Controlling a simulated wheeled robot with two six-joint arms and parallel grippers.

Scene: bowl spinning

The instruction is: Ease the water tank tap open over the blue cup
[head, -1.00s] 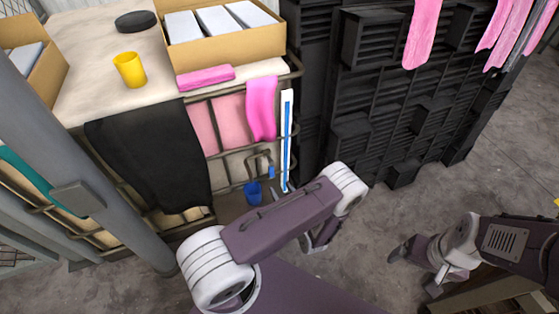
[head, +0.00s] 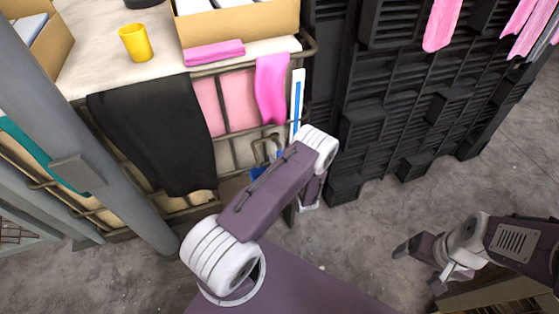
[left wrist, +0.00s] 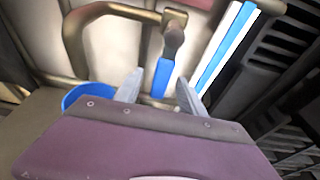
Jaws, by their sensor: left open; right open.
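The tap (head: 266,147) is a bent brass-coloured pipe with a blue lever on the front of the rack; my left arm partly covers it in the head view. In the left wrist view the tap's blue handle (left wrist: 163,78) hangs down between my left gripper's (left wrist: 160,77) two open fingertips; I cannot tell whether they touch it. The blue cup (left wrist: 85,96) is at the left of that view, partly hidden behind the gripper body. Only a sliver of the cup (head: 257,173) shows in the head view. My right gripper (head: 422,266) is open and empty over the floor.
A blue-and-white upright strip (head: 297,100) stands just right of the tap. A pink cloth (head: 272,90) and a black cloth (head: 155,135) hang on the rack. A yellow cup (head: 135,42) stands on top. Black crates (head: 440,110) fill the right; the floor between is clear.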

